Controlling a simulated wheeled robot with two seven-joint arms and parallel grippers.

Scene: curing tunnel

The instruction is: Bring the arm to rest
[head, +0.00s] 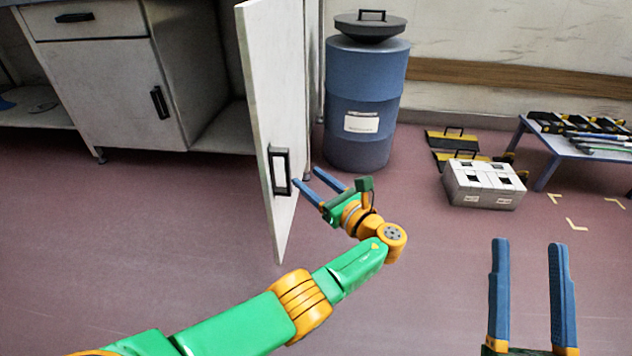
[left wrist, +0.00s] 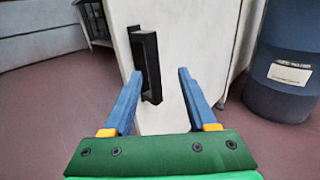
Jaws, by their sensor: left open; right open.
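My left arm is green and orange and reaches out from the lower left in the head view. My left gripper (head: 318,184) is open, its blue fingers close to the black handle (head: 280,171) of a white cabinet door (head: 270,90) that stands swung open. I cannot tell whether a finger touches the handle. My right gripper (head: 528,243) is open and empty at the lower right of the head view, above the floor.
A blue barrel (head: 364,95) with a dark lid stands behind the door. A white case (head: 484,184) and black-yellow toolboxes (head: 452,141) lie on the floor. A low table (head: 545,150) with tools is at the right. Cabinets (head: 107,90) line the back left. The front floor is clear.

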